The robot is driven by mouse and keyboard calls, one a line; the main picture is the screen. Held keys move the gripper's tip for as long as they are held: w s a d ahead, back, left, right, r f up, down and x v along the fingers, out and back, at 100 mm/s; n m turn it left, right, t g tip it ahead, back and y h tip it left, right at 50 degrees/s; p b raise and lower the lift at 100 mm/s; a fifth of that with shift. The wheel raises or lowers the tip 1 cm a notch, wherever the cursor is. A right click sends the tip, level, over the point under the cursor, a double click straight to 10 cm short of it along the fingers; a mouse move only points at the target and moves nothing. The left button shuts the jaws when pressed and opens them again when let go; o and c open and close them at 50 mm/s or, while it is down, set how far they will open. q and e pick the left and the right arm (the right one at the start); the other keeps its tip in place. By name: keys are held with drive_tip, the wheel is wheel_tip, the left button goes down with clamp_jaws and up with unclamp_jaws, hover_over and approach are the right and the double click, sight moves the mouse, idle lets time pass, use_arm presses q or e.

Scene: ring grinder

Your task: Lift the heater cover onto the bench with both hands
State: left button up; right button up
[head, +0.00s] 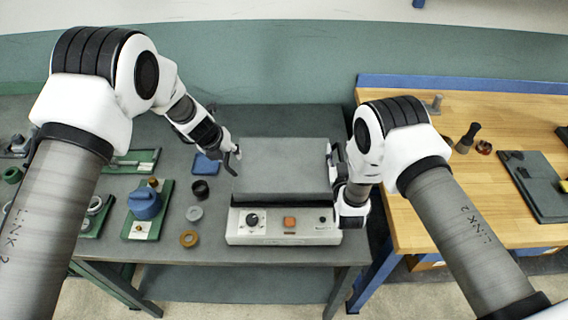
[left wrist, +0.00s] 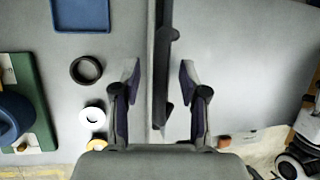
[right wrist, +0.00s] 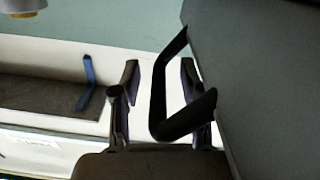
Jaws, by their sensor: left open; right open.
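The heater cover (head: 285,165) is a flat grey box on the heater base (head: 270,225), which has a white front panel with a knob and an orange button. My left gripper (head: 234,158) is at the cover's left side. In the left wrist view its open fingers (left wrist: 160,90) stand on either side of the dark left handle (left wrist: 165,65). My right gripper (head: 336,165) is at the cover's right side, partly hidden by my arm. In the right wrist view its open fingers (right wrist: 160,85) straddle the black right handle (right wrist: 160,95).
The grey bench holds a blue tray (head: 206,164), a black ring (head: 200,190), a brass ring (head: 189,239) and a green board with a blue pot (head: 145,203) left of the heater. A wooden bench (head: 420,215) stands at the right, with a dark board (head: 535,180).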

use_arm(q)
clamp_jaws()
use_arm(e)
clamp_jaws()
